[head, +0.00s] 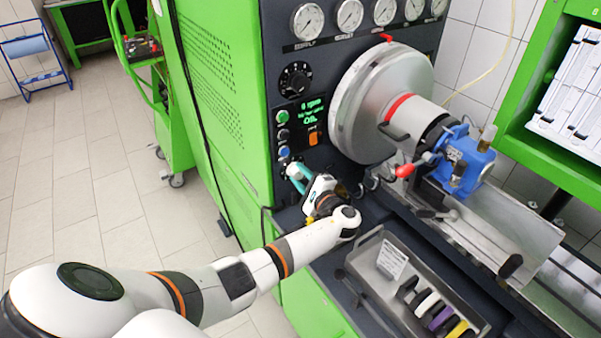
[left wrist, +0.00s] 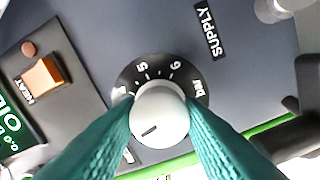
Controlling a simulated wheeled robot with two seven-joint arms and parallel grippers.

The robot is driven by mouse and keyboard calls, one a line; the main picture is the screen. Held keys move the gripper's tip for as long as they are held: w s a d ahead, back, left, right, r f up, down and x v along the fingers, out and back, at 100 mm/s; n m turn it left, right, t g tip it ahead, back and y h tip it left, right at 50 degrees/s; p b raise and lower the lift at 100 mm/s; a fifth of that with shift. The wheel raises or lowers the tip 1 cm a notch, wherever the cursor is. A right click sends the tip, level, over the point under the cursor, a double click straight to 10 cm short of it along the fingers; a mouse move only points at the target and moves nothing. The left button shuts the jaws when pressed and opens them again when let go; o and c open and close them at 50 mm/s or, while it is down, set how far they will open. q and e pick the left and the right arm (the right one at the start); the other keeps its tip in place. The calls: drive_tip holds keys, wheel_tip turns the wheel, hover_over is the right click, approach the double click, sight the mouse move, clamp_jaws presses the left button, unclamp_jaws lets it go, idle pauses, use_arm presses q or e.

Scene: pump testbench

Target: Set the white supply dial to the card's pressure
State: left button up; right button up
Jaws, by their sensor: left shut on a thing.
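The white supply dial (left wrist: 160,112) is a round white knob on a black scale ring, with the figures 5 and 6 and the word "bar" readable. A short dark mark shows on the knob's face, in its lower left part in the left wrist view. My left gripper (left wrist: 162,110) has its teal fingers shut on the knob, one on each side. In the head view the left gripper (head: 296,180) reaches the dial (head: 294,170) low on the panel. Part of the scale is hidden behind the fingers. A white card (head: 392,258) lies in the grey tray; its print is too small to read.
Above the dial are several push buttons (head: 283,134), a green-lit display (head: 312,112) and a black selector knob (head: 296,79). A SUPPLY gauge (head: 308,21) is at the top. The tray (head: 362,262) holds several coloured items. An orange HEAT switch (left wrist: 42,79) sits near the dial.

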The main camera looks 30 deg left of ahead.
use_arm(q)
drive_tip(key=shift+d+f+m+p, duration=0.15)
drive_tip(key=shift+m+p, duration=0.25)
drive_tip(key=shift+m, duration=0.7)
drive_tip(key=o, duration=1)
drive_tip(key=b+v, duration=0.3)
drive_tip(key=v, duration=0.9)
